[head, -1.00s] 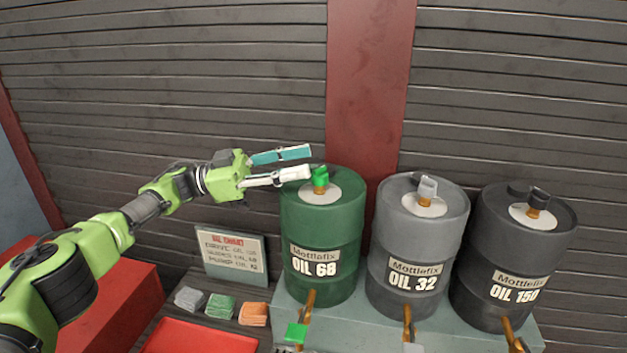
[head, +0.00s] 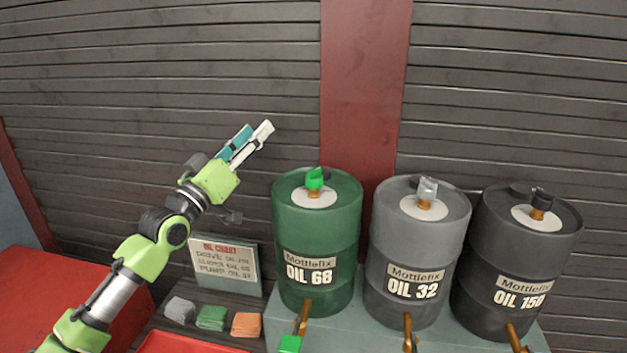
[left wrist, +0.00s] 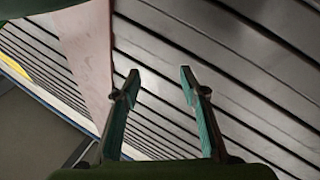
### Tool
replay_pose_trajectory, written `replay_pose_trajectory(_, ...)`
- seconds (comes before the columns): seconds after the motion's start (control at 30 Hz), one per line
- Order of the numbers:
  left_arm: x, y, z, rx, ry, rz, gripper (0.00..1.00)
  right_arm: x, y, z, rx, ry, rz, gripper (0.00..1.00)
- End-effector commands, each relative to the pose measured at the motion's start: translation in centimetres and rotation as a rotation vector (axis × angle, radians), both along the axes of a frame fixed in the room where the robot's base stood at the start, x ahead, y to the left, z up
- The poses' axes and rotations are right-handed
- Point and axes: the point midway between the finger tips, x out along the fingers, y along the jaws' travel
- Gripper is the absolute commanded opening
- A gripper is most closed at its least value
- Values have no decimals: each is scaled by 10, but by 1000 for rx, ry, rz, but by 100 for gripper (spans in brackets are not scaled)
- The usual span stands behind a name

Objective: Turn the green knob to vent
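The green knob (head: 315,179) sits on a brass stem in the pale disc on top of the green OIL 68 drum (head: 345,235). Another green handle (head: 289,344) is on the brass tap low on the same drum, at the bottom edge of the head view. My left gripper (head: 256,131) is up and to the left of the knob, clear of the drum and pointing up to the right. In the left wrist view its fingers (left wrist: 160,74) stand apart with nothing between them. My right gripper is out of view.
A grey OIL 32 drum (head: 412,250) and a dark OIL 150 drum (head: 500,262) stand to the right with similar top knobs. An oil chart sign (head: 226,264), folded cloths (head: 211,318) and a red tray (head: 190,344) are at lower left. The slatted wall (head: 130,90) is behind.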

Motion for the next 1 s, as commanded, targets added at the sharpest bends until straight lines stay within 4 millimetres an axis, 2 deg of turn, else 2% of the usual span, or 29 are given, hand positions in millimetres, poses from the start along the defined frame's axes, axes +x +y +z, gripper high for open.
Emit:
replay_pose_trajectory(0.17,-58,0,-22,140,96,-94,39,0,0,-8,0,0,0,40)
replay_pose_trajectory(0.2,-74,-3,-26,181,103,-125,39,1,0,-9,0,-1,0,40)
replay_pose_trajectory(0.4,-150,-12,-41,377,83,-265,39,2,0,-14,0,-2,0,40)
replay_pose_trajectory(0.5,-173,-15,-46,441,67,-308,39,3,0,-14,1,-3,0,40)
replay_pose_trajectory(0.67,-184,-19,-48,475,56,-334,39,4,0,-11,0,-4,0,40)
replay_pose_trajectory(0.77,-177,-28,-45,474,57,-334,39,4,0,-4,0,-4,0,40)
replay_pose_trajectory(1.0,-149,-67,-42,471,57,-335,39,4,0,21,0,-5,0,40)
